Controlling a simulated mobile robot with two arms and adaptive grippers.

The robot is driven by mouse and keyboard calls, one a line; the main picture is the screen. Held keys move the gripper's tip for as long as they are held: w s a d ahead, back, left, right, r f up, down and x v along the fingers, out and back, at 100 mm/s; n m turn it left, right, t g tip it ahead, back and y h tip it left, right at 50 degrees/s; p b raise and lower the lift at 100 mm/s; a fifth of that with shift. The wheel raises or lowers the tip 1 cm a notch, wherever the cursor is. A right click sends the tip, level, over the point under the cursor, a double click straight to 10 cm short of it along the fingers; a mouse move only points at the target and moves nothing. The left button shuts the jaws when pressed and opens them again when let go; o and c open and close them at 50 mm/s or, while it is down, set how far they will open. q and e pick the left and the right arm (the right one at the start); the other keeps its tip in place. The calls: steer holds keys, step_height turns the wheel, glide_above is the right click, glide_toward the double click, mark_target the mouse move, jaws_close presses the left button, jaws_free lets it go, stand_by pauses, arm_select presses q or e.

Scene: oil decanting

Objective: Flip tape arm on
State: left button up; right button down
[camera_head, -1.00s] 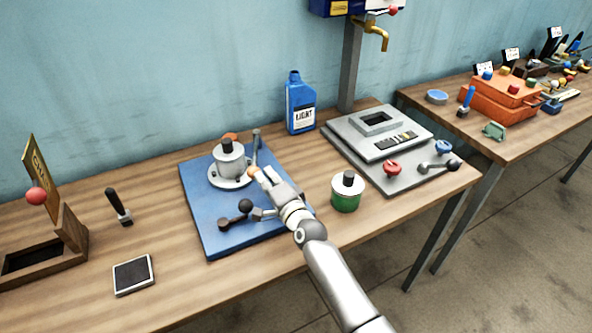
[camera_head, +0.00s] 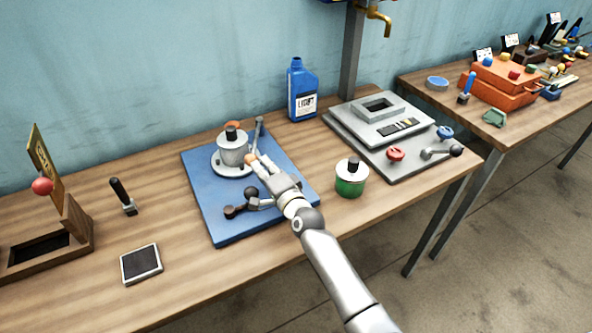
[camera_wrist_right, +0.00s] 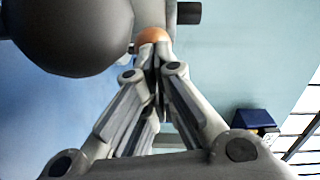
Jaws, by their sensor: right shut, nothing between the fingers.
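A blue board (camera_head: 208,208) on the bench carries a grey metal canister (camera_head: 234,152) with a black knob, on a white round base (camera_head: 218,165). A grey upright lever (camera_head: 259,130) stands just right of the canister. A dark lever with a ball end (camera_head: 234,211) lies near the board's front. I cannot tell for sure which part is the tape arm. My right gripper (camera_head: 252,161) is shut and empty beside the canister, close to the upright lever. In the wrist view an orange rounded piece (camera_wrist_right: 152,36) shows at its fingertips; contact is unclear. My left gripper is out of view.
A large dark ball (camera_wrist_right: 72,30) is close to my right wrist camera. A green pot (camera_head: 350,180) stands right of the board, a blue bottle (camera_head: 302,92) behind, a grey machine (camera_head: 374,152) farther right. A tablet (camera_head: 141,264) lies front left.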

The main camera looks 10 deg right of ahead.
steer(key=v, duration=1.1)
steer(key=shift+s, duration=0.25)
